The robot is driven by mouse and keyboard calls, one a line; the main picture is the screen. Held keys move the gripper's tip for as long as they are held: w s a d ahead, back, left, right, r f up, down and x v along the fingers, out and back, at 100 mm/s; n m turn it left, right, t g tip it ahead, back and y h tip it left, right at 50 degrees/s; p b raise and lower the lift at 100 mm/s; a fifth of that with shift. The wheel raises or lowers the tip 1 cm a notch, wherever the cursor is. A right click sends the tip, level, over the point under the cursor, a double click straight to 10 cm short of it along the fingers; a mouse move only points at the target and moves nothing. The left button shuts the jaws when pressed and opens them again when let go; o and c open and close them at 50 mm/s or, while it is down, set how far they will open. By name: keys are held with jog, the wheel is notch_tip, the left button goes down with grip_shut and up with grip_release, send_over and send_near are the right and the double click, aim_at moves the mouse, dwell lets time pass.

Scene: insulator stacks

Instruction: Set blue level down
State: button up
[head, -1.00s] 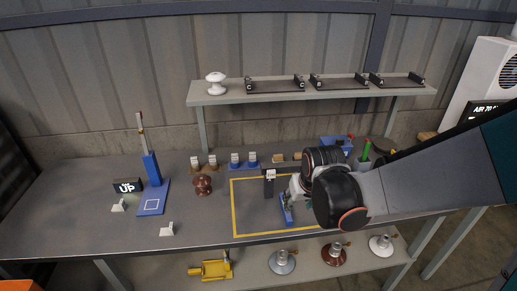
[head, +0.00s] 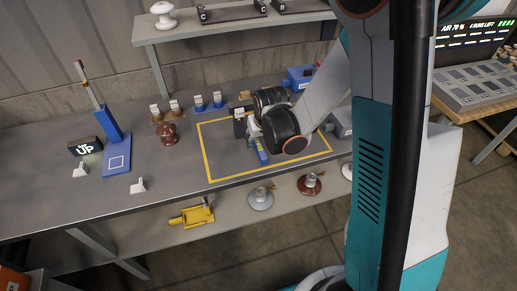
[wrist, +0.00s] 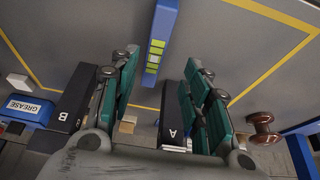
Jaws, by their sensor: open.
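The blue level (head: 261,150), a slim blue bar, is on the grey bench inside the yellow outline, near its front line. In the wrist view the level (wrist: 157,40) shows yellow-green panels, and its near end lies between my fingers. My gripper (head: 254,131) is just above and behind the level in the head view. In the wrist view my gripper (wrist: 162,68) has its green-padded fingers spread, with a visible gap on each side of the level. The level looks flat on the bench, but its underside is hidden.
A dark block marked A (wrist: 174,118) stands close to my fingers. A dark block B (wrist: 72,98) and a blue grease box (wrist: 27,108) are at left. A brown insulator (head: 168,134) stands left of the yellow outline (head: 204,150). The bench front is clear there.

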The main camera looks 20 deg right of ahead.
aim_at(259, 146)
jog(key=b+x, duration=0.1)
jog(key=x, duration=0.2)
jog(key=b+x, duration=0.1)
jog(key=x, duration=0.1)
jog(key=shift+s+d+f+b, duration=0.2)
jog(key=shift+d+f+b, duration=0.1)
jog(key=shift+d, duration=0.1)
jog(key=shift+r, duration=0.15)
grip_shut()
